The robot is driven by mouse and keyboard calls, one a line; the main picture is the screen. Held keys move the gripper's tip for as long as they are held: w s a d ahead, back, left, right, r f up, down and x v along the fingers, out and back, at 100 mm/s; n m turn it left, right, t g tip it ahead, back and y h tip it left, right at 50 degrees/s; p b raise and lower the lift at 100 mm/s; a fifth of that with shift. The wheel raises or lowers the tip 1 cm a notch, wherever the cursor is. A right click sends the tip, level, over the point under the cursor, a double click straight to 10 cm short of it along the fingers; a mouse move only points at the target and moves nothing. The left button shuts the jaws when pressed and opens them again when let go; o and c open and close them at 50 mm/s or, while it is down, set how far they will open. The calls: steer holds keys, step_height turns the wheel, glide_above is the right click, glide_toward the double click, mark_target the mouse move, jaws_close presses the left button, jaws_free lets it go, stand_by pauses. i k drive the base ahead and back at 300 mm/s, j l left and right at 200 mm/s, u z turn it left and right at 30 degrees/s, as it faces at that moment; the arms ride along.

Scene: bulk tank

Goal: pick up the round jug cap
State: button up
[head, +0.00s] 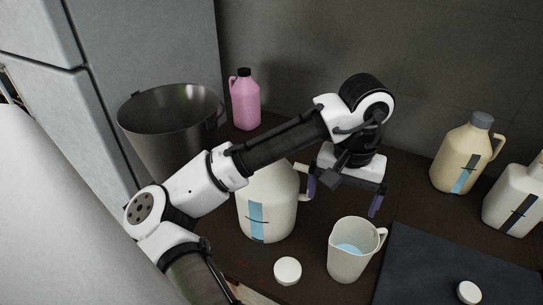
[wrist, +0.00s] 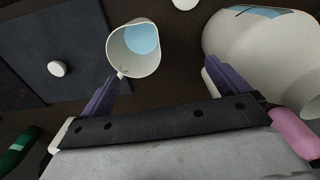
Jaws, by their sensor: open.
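Two white round caps are in view. One cap (head: 288,270) lies on the dark table in front of the large round cream jug (head: 268,212); it also shows cut off at the top edge of the wrist view (wrist: 185,3). The other cap (head: 469,292) lies on the dark mat and shows at the left of the wrist view (wrist: 57,68). My gripper (head: 343,194) is open and empty, fingers pointing down, beside the round jug and above and behind the measuring jug (head: 345,262). In the wrist view my gripper (wrist: 161,76) is apart from both caps.
The measuring jug holds bluish liquid. A steel bucket (head: 165,135) and pink bottle (head: 244,103) stand at the back left. A grey-capped cream jug (head: 458,158) and a white jug (head: 512,209) stand right. The dark mat (head: 430,262) is mostly clear.

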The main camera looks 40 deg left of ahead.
mark_target(287, 270)
steer(key=u, duration=1.05)
